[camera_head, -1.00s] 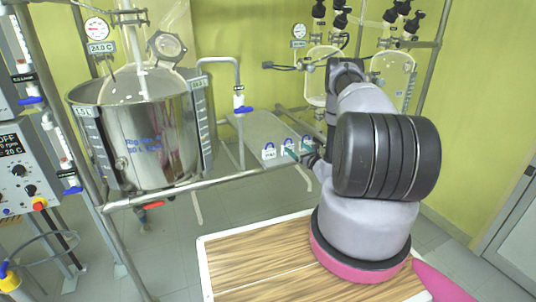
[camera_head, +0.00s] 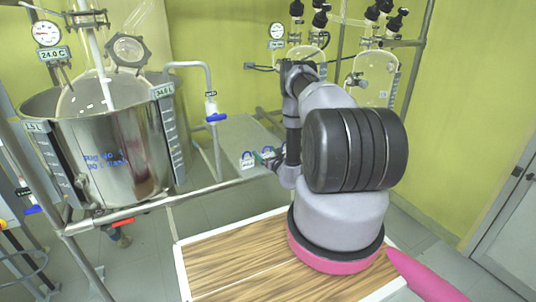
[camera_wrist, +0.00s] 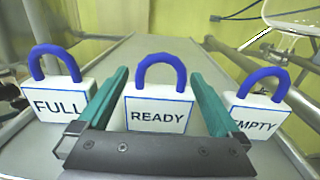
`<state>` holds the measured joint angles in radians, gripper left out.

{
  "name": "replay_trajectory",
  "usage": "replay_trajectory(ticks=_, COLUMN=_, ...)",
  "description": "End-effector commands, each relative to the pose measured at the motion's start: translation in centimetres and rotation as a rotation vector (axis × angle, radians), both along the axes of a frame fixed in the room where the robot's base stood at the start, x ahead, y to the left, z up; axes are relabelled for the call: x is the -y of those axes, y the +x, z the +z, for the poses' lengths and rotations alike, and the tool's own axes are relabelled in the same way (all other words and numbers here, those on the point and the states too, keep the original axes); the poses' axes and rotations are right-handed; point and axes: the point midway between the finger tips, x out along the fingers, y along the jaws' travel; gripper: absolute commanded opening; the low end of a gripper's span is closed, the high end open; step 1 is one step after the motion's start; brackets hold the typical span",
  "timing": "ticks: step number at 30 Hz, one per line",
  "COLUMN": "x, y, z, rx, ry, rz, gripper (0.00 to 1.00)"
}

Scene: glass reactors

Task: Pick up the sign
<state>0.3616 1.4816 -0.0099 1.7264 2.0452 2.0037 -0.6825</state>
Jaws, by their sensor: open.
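Three padlock-shaped signs with blue shackles stand in a row on a grey metal shelf (camera_wrist: 128,60) in the wrist view. They read FULL (camera_wrist: 60,104), READY (camera_wrist: 158,114) and EMPTY (camera_wrist: 256,118), from left to right. My gripper (camera_wrist: 160,92) is open, with one teal finger on each side of the READY sign. I cannot tell whether the fingers touch it. In the head view, the FULL sign (camera_head: 248,160) and the READY sign (camera_head: 267,153) show at the shelf's near end beside my gripper (camera_head: 272,160); the EMPTY sign is hidden behind my arm.
A steel vessel (camera_head: 128,150) stands left of the shelf. A metal rail (camera_head: 150,208) runs in front of it. Glass reactors (camera_head: 375,75) hang at the back right.

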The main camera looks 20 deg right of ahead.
Motion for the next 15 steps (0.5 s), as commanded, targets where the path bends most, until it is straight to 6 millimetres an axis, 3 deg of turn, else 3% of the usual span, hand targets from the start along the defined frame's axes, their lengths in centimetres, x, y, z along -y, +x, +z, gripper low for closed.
replay_trajectory(ticks=8, x=-0.51, y=0.09, z=-0.01, rx=0.000, ry=0.000, rz=-0.004, gripper=1.00)
replay_trajectory(ticks=9, x=-0.51, y=0.09, z=-0.01, rx=0.000, ry=0.000, rz=-0.004, gripper=0.96)
replay_trajectory(ticks=12, x=-0.51, y=0.09, z=-0.01, rx=0.000, ry=0.000, rz=-0.004, gripper=0.58)
replay_trajectory(ticks=15, x=-0.51, y=0.09, z=0.00, rx=0.000, ry=0.000, rz=-0.004, gripper=0.27)
